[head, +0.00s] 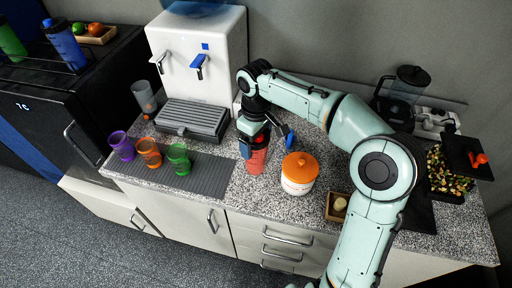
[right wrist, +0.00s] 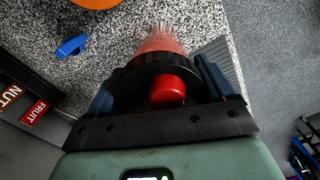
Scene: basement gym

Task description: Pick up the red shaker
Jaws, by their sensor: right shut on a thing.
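The red shaker (head: 257,161) is upright at the counter, left of the orange-lidded jar. My right gripper (head: 256,143) reaches down over it from above and is shut around its top. In the right wrist view the shaker's red body (right wrist: 162,43), black lid and red cap (right wrist: 167,91) sit between the two dark fingers. I cannot tell whether the shaker's base touches the counter. My left gripper is not in view.
The orange-lidded white jar (head: 298,180) stands close right of the shaker. Green (head: 179,160), orange (head: 148,153) and purple (head: 121,146) cups stand on a grey mat to the left. A white water dispenser (head: 222,42) stands behind. A small blue object (right wrist: 72,45) lies nearby.

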